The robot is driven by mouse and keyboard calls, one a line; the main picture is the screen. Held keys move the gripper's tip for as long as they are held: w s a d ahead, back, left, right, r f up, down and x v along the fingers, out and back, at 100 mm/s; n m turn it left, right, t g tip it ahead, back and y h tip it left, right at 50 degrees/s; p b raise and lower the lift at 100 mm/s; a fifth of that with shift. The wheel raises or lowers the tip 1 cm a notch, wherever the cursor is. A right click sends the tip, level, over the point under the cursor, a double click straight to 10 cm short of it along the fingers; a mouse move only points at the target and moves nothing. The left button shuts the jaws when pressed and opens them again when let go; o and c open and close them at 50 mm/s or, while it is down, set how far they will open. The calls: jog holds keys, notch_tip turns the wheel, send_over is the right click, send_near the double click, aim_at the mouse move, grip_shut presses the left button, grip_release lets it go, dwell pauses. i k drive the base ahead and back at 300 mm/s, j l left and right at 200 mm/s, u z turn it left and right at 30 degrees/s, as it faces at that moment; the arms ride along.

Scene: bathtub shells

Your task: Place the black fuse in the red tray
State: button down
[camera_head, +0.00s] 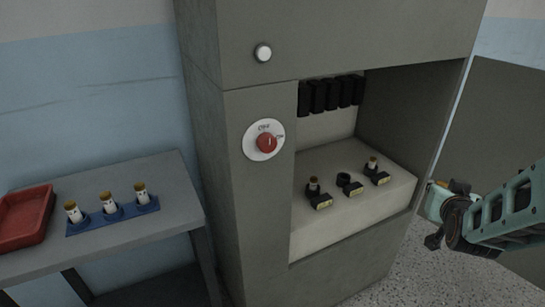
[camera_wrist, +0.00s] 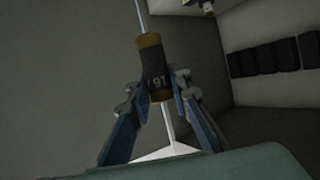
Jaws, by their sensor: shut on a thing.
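The black fuse (camera_wrist: 153,68), with orange-brown end caps and pale markings, is between the fingers of my gripper (camera_wrist: 156,84) in the wrist view. The fingers are shut on its sides. In the head view my gripper (camera_head: 440,205) is at the right, just outside the cabinet opening; the fuse is hard to make out there. The red tray (camera_head: 24,238) lies on the grey table at the far left, cut by the picture edge. Its visible inside looks empty. My gripper is far to the right of it.
A blue rack (camera_head: 82,226) with several white fuses stands beside the tray on the table (camera_head: 176,206). The grey cabinet (camera_head: 235,185) stands between table and gripper, with a red knob (camera_head: 267,143). Inside, the middle holder (camera_head: 345,180) is empty, between two holders bearing fuses.

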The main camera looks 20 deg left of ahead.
aim_at(25, 221)
jog(key=k+j+u, duration=0.1)
jog(key=k+j, duration=0.3)
jog(key=k, duration=0.15)
jog(key=u, duration=0.95)
jog(key=j, duration=0.1)
